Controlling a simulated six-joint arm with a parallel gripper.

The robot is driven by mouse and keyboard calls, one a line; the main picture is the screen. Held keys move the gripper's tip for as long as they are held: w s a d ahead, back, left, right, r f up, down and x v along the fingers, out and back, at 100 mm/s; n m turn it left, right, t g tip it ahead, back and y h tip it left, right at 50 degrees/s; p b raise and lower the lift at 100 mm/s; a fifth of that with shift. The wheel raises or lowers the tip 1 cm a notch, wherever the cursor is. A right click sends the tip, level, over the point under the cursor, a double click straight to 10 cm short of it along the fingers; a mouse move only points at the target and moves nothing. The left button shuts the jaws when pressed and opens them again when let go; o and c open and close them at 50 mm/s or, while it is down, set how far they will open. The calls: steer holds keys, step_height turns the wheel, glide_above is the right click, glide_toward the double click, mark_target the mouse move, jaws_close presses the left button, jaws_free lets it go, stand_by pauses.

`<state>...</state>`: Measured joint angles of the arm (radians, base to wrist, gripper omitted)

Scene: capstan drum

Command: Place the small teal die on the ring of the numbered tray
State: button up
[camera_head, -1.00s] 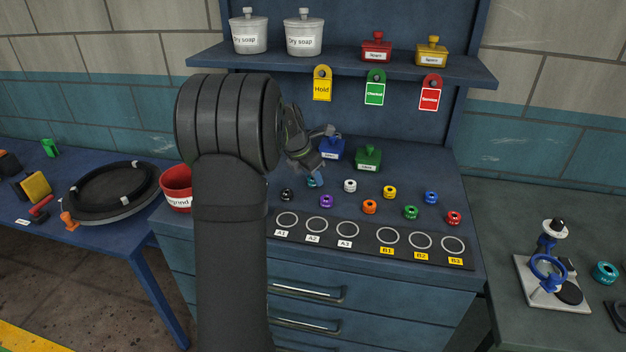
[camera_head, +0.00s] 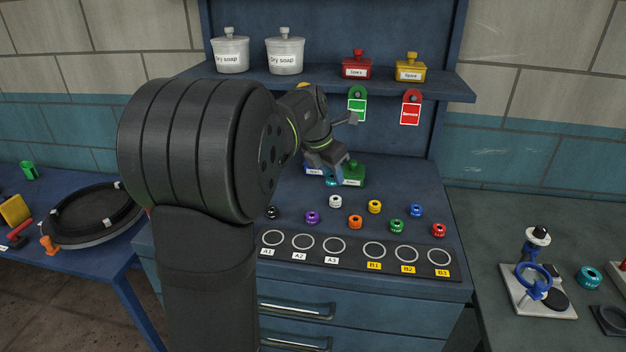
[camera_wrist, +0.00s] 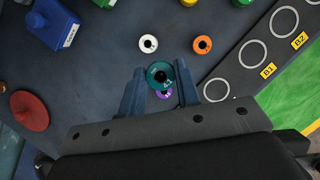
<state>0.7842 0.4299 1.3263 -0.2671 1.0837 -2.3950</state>
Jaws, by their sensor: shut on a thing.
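The small teal die (camera_head: 331,181) is round with a dark centre. In the wrist view the teal die (camera_wrist: 158,72) sits between the fingertips and carries a small white marking. My gripper (camera_head: 332,174) is shut on it and holds it above the blue bench top, in front of the green lidded box. The fingers also show in the wrist view (camera_wrist: 160,84). The numbered tray (camera_head: 353,249) is a dark strip with white rings labelled A1 to A3 and B1 to B3. All the rings look empty. Part of the tray shows in the wrist view (camera_wrist: 235,64).
Several other dies stand behind the tray, including white (camera_head: 335,201), purple (camera_head: 312,218), orange (camera_head: 355,222) and red (camera_head: 438,230). Blue (camera_head: 313,170) and green (camera_head: 353,175) lidded boxes stand behind. A shelf (camera_head: 320,84) with pots and hanging tags lies above.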

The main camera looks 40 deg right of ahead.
steer(key=shift+s+a+r, duration=0.1)
steer(key=shift+s+r, duration=0.15)
steer(key=shift+s, duration=0.2)
steer(key=s+a+r+n+t, duration=0.15)
steer(key=s+a+n, duration=0.35)
steer(key=s+a, duration=0.55)
glide_above(275, 234)
steer(key=s+a, duration=0.1)
steer(key=shift+t+y, duration=0.25)
steer(key=shift+y, duration=0.05)
step_height(275, 234, down, 8)
steer(key=shift+s+a+r, duration=0.1)
steer(key=shift+a+r, duration=0.05)
steer(key=shift+r, duration=0.05)
steer(key=shift+f, duration=2)
steer(key=o, duration=0.6)
steer(key=shift+f, duration=0.15)
steer(key=o, duration=0.5)
steer(key=shift+c, duration=0.2)
